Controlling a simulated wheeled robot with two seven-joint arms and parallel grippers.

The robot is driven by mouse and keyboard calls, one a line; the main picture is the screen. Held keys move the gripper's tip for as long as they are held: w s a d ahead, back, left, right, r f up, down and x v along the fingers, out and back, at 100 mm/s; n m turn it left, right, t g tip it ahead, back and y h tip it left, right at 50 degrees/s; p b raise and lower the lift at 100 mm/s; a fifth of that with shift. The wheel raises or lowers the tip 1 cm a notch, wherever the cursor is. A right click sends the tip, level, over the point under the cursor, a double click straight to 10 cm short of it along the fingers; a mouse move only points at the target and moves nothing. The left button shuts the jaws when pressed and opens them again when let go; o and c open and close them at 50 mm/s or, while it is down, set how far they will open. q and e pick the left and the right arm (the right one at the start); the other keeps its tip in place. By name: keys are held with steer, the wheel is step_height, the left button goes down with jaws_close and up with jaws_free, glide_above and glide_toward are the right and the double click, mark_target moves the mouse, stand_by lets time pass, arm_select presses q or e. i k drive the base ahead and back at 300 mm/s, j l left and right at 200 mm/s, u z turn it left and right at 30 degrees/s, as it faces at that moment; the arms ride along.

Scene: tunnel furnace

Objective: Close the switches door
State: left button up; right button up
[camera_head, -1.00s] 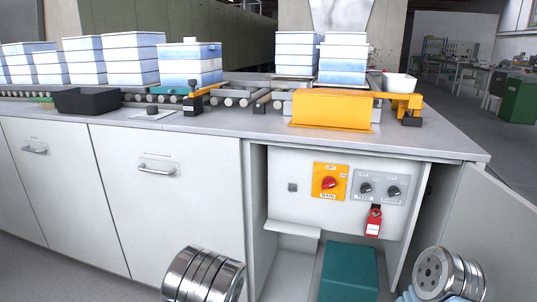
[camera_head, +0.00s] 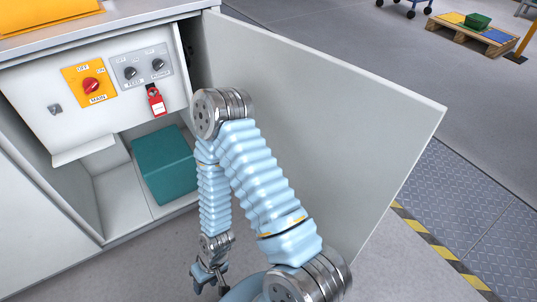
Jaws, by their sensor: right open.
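The switches door (camera_head: 320,100) is a large grey panel. It stands wide open, hinged at the right side of the cabinet and reaching out to the right. Inside the cabinet is a white switch panel (camera_head: 30,95) with a yellow main switch plate (camera_head: 72,73) and a grey two-knob plate (camera_head: 143,80). A red lock tag (camera_head: 156,101) hangs below the knobs. My right arm stands in front of the door's inner face and hides part of it. My right gripper (camera_head: 209,283) hangs low, open and empty, below the cabinet opening. My left gripper is out of view.
A teal box (camera_head: 165,165) sits on the cabinet floor. The grey worktop (camera_head: 140,16) is above. A pallet (camera_head: 472,37) with coloured trays stands at the far right. Floor to the right of the door is clear, with a yellow-black stripe (camera_head: 440,250).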

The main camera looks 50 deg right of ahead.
mark_target(347, 139)
steer(key=k+l, duration=0.1)
steer(key=k, duration=0.4)
steer(key=k+l+u, duration=0.1)
steer(key=k, duration=0.45)
steer(key=k+l+u, duration=0.1)
steer(key=k+l, duration=0.3)
steer(key=l, duration=0.25)
steer(key=k+l+u, duration=0.1)
steer(key=k+l, duration=0.35)
steer(key=l, duration=0.15)
steer(key=l+u, duration=0.15)
steer(key=l, duration=1.65)
steer(key=u, duration=0.2)
